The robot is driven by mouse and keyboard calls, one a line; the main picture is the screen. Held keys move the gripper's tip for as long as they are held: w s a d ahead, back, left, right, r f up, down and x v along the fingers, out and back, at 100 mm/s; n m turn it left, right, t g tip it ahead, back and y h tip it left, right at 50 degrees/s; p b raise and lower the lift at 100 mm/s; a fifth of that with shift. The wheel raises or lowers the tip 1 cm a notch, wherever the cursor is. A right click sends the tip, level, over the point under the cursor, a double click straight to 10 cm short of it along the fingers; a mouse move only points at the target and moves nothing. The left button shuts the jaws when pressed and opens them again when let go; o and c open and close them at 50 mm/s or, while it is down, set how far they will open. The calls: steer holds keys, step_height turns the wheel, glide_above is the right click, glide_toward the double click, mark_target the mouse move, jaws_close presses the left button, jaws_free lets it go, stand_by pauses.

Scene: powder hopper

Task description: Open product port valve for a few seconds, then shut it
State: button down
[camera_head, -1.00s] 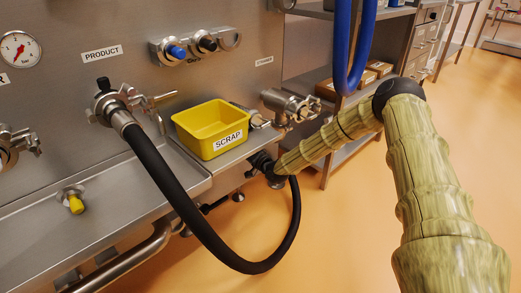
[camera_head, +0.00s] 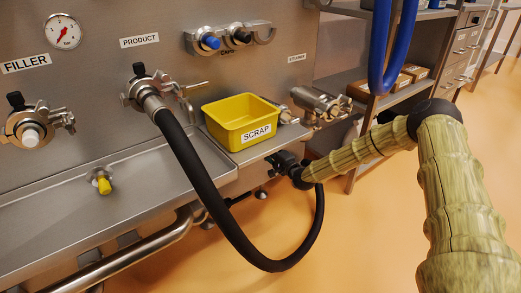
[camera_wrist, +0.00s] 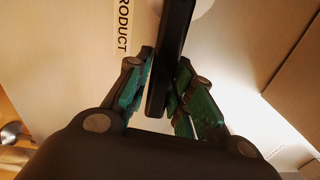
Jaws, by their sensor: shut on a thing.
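My gripper (camera_head: 285,164) is at the shelf's front edge, below and right of the yellow scrap bin. In the wrist view my gripper (camera_wrist: 160,95) has its green-padded fingers closed on both sides of a flat black bar (camera_wrist: 173,50), which looks like a valve handle. A PRODUCT label (camera_wrist: 123,25) is beside the bar on a pale panel. In the head view another PRODUCT label (camera_head: 139,40) is above a wall port (camera_head: 137,92) with a black knob. A black hose (camera_head: 190,165) loops from this port down towards my gripper. The valve body is hidden.
The yellow scrap bin (camera_head: 241,121) stands on the steel ledge just above my gripper. A steel fitting (camera_head: 317,103) sticks out to its right. A FILLER port (camera_head: 32,128) and a yellow-tipped outlet (camera_head: 102,184) are at left. Orange floor (camera_head: 340,250) is open in front.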

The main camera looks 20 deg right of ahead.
steer(key=shift+s+f, duration=0.25)
steer(key=shift+f, duration=0.5)
steer(key=c, duration=1.6)
jaws_free()
steer(key=shift+c, duration=0.2)
steer(key=o, duration=0.3)
steer(key=shift+w+f, duration=0.1)
steer(key=shift+f, duration=0.15)
steer(key=shift+d+r, duration=0.1)
steer(key=shift+r, duration=0.1)
steer(key=shift+s, duration=0.2)
steer(key=v, duration=1.1)
steer(key=shift+s+r, duration=0.25)
